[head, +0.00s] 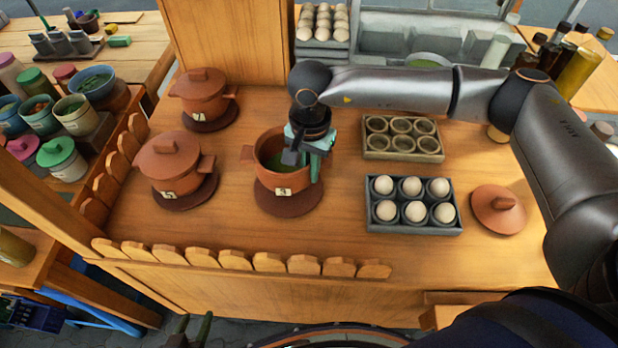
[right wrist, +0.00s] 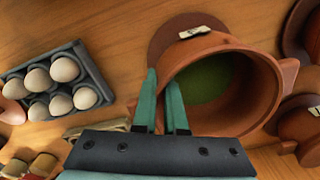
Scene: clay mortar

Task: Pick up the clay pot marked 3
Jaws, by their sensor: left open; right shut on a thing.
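An open brown clay pot (head: 264,176) with a white tag and green contents stands over a round brown mat (head: 290,206) mid-table; its figure is too small to read surely. In the right wrist view the pot (right wrist: 262,95) fills the centre right. My right gripper (head: 306,164) is shut on the pot's right wall, one finger inside and one outside; in its own view, the fingertips (right wrist: 164,88) straddle the rim. Two lidded clay pots stand left (head: 168,166) and back left (head: 203,100). My left gripper (head: 190,330) is open and empty at the bottom edge, partly cut off.
A grey egg tray (head: 412,228), a tray of empty cups (head: 403,155) and a loose clay lid (head: 498,210) lie to the right. A low scalloped wooden fence (head: 236,261) edges the table's front and left. Bare wood lies between the pots and trays.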

